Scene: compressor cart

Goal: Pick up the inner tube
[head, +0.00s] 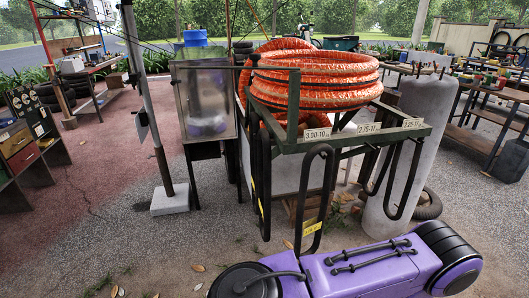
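Several black inner tubes hang as long narrow loops from a dark green metal rack (285,103) in the middle of the head view. One inner tube (330,175) hangs at the near corner, beside the "3.00-10" label (317,134). Another inner tube (265,185) hangs on the rack's left side. More loops (412,172) hang on the right, near the "2.75-17" and "2.25-17" labels. Yellow tags show on some tubes. Which size the task means cannot be told. Neither of my grippers is in view.
An orange coiled hose (315,78) lies on top of the rack. A pale upright tank (415,125) stands close at the right, with a tyre (429,205) behind it. A metal cabinet (205,100) and a post in a concrete block (172,201) stand left. Open ground lies front left.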

